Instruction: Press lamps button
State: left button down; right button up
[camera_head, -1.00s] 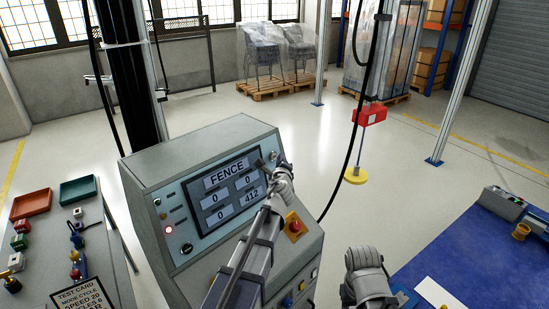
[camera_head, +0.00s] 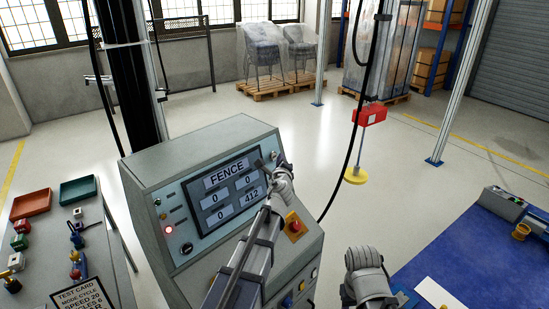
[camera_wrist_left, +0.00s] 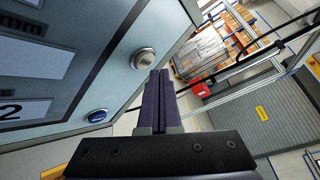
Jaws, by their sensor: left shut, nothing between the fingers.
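The grey control console (camera_head: 165,165) stands at the centre, its screen reading FENCE above several number boxes. My left gripper (camera_head: 264,163) is shut and empty at the right edge of its panel. In the left wrist view, the shut fingers (camera_wrist_left: 160,80) point along the panel edge. A silver-white round button (camera_wrist_left: 143,58) is just left of the fingertips; I cannot tell whether they touch. A blue button (camera_wrist_left: 97,115) sits lower on the panel. I cannot read a label on either button. Part of my right arm shows at lower centre-right, but its fingers do not.
A red stop button (camera_head: 294,223) sits on the console's right side. A side table (camera_head: 88,225) holds trays and small parts at left. A blue-topped table (camera_head: 455,250) is at right. A black cable hangs behind the console.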

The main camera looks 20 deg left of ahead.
pick_arm(q)
jog(key=shift+w+a, duration=0.1)
jog(key=shift+a, duration=0.05)
dwell(0.5)
jog(key=shift+a+f, duration=0.1)
jog(key=shift+a, duration=0.15)
jog(key=shift+w+a+f, duration=0.1)
jog(key=shift+w+a, duration=0.15)
jog(key=shift+a, duration=0.1)
dwell(0.7)
jog(key=shift+s+d, duration=0.1)
jog(key=shift+d, duration=0.1)
jog(key=shift+s+d+r, duration=0.2)
jog(key=shift+s+d, duration=0.05)
jog(key=shift+d, duration=0.3)
jog(key=shift+s+d+r+p, duration=0.2)
jog(key=shift+s+d, duration=0.15)
jog(key=shift+d, duration=0.4)
jog(key=shift+s+d+r+p, duration=0.2)
jog(key=shift+s+d, duration=0.2)
jog(key=shift+d, duration=0.3)
jog(key=shift+s+d+r+p, duration=0.2)
jog(key=shift+s+d, duration=0.15)
jog(key=shift+d, duration=0.4)
